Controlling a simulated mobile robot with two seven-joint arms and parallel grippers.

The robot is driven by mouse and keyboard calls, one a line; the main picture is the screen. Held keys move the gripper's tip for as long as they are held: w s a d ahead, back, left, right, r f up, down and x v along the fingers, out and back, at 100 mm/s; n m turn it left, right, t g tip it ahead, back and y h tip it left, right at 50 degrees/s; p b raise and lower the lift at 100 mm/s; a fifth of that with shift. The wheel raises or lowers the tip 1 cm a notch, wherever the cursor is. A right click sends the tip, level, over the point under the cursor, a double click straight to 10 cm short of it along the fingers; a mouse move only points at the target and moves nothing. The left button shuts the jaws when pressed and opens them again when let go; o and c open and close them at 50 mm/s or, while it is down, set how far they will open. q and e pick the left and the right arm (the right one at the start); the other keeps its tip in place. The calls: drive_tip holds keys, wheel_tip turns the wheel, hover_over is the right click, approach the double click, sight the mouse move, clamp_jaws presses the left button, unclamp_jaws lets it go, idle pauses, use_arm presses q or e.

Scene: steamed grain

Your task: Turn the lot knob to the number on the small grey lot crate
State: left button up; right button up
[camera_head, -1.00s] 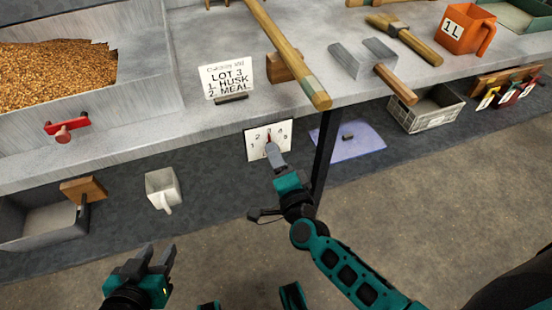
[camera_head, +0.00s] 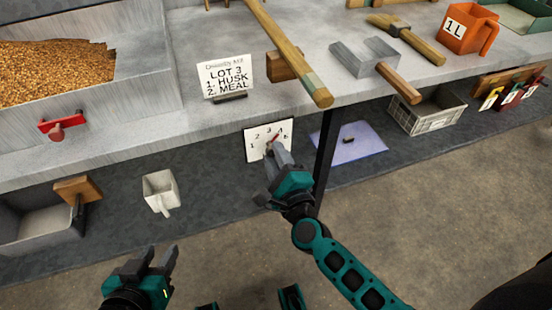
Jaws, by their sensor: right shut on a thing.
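The white lot dial plate (camera_head: 254,150) hangs on the front below the bench edge, with black numbers around it. Its red-tipped knob pointer (camera_head: 273,139) leans up and to the right, toward the 4 side; the exact number is hard to read. My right gripper (camera_head: 274,152) is shut on the knob and hides the lower part of the dial. My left gripper (camera_head: 160,258) is open and empty, low at the left, away from everything. A grey lot crate (camera_head: 428,115) stands on the lower shelf at the right; no number on it is readable from here.
HUSK, 2. MEAL". A dark post (camera_head: 325,150) stands just right of my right gripper. A white mug (camera_head: 161,190) and a blue-violet sheet (camera_head: 360,145) lie on the lower shelf.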

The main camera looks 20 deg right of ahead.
use_arm(q)
drive_tip(key=shift+f, duration=0.1)
use_arm(e)
drive_tip(key=shift+r, duration=0.15)
drive_tip(key=o, duration=1)
use_arm(q)
drive_tip(key=shift+f, duration=0.1)
drive_tip(key=shift+a+p, duration=0.2)
drive_tip(key=shift+p, duration=0.1)
use_arm(e)
drive_tip(key=s, duration=0.7)
drive_tip(key=shift+s+d, duration=0.15)
drive_tip(key=shift+s, duration=0.1)
use_arm(q)
drive_tip(key=shift+r, duration=0.2)
